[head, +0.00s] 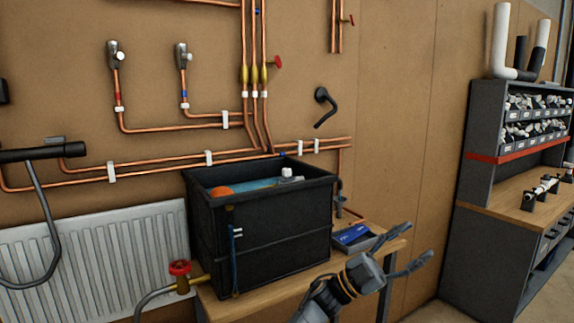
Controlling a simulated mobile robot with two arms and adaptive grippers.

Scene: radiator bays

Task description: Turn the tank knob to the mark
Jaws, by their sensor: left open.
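A black open tank (270,238) stands on a wooden bench (208,306) and holds water with an orange float (221,191). A red round knob (180,268) sits on a brass valve at the tank's lower left. A small white fitting (287,173) shows at the tank's back rim. I cannot make out a mark by the red knob, nor tell for sure which knob is the tank's. My left gripper (424,244) is open and empty, to the right of the tank and well apart from the red knob. My right gripper is not in view.
Copper pipes (180,157) with a red valve handle (275,62) run along the wall. A white radiator (95,265) is at left; a grey shelf unit (484,130) with fittings stands at right.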

